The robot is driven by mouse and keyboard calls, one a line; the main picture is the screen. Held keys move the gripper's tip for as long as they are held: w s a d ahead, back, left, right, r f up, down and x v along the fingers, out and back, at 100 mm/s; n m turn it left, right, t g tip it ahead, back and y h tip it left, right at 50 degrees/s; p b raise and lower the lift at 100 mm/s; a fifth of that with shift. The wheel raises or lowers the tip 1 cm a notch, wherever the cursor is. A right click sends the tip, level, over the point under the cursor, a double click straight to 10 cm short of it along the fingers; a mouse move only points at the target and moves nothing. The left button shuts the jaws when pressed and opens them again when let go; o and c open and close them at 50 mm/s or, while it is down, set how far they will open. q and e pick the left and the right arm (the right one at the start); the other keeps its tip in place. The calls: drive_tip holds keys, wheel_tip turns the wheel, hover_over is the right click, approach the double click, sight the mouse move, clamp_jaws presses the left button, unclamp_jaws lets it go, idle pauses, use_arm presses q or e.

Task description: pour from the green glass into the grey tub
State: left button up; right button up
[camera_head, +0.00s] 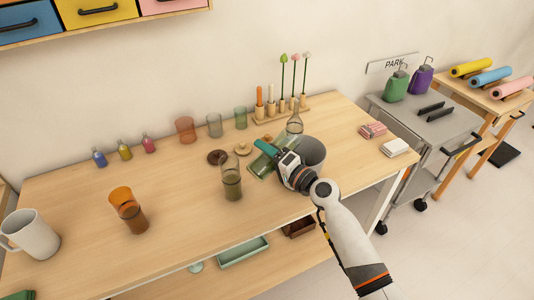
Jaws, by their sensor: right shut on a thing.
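The green glass (260,167) is see-through and strongly tilted, just left of the grey tub. My right gripper (266,150), with teal fingers, is shut on it; the gripper partly hides the glass. I cannot tell which end is its mouth or how much is in it. The grey tub (316,148) stands upright on the table just behind and right of the gripper, which hides part of its front left side. I see no stream between glass and tub. My left gripper is not in view.
A clear flask (294,122) stands behind the tub. A white mug (33,234) is far left. The table's front middle is clear.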

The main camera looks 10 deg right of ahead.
idle(0.7)
drive_tip(key=shift+f+m, duration=0.15)
drive_tip(key=shift+m, duration=0.35)
drive_tip(key=shift+f, duration=0.1)
drive_tip(key=shift+f+m, duration=0.15)
drive_tip(key=shift+m, duration=0.25)
drive_tip(key=shift+w+d+f, duration=0.1)
drive_tip(key=shift+f, duration=0.05)
idle(0.7)
drive_tip(key=shift+f+m, duration=0.1)
drive_tip(key=shift+m, duration=0.4)
idle(0.4)
drive_tip(key=shift+d+m, duration=0.1)
drive_tip(key=shift+m, duration=0.4)
